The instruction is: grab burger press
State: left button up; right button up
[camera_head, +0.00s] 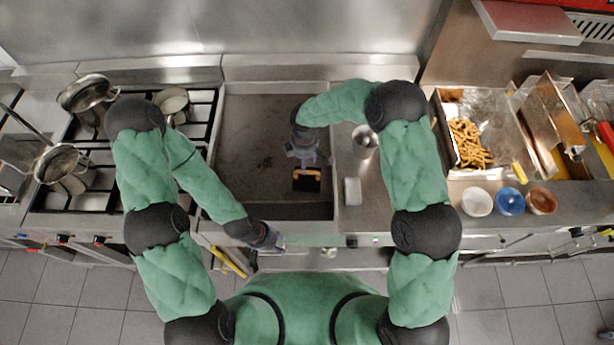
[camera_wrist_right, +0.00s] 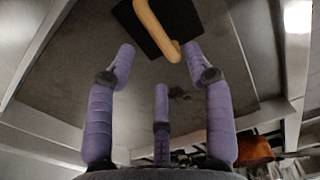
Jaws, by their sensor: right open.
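The burger press is a dark flat plate with a tan wooden handle. In the head view the burger press (camera_head: 307,181) lies on the griddle (camera_head: 252,130), near its front right part. In the right wrist view the burger press (camera_wrist_right: 160,22) is at the top, its handle just beyond the fingertips. My right gripper (camera_head: 308,160) is above the griddle just behind the press. In the wrist view its purple fingers (camera_wrist_right: 160,65) are spread and empty, apart from the handle. My left gripper (camera_head: 276,243) hangs at the counter's front edge; its fingers are too small to read.
A stove with pots (camera_head: 88,93) stands left of the griddle. Right of it are a metal shaker (camera_head: 365,139), a white block (camera_head: 352,191), a fries tray (camera_head: 467,145) and small bowls (camera_head: 510,200). The griddle's left part is clear.

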aim_at(307, 176)
jog(key=shift+f, duration=0.75)
jog(key=shift+d+f+p, duration=0.2)
jog(key=shift+f+p, duration=0.1)
jog(key=shift+f, duration=1)
jog(key=shift+d+f+p, duration=0.2)
jog(key=shift+f+p, duration=0.05)
jog(key=shift+f, duration=1.05)
jog(key=shift+s, duration=0.1)
grip_shut()
jog(key=shift+r, duration=0.1)
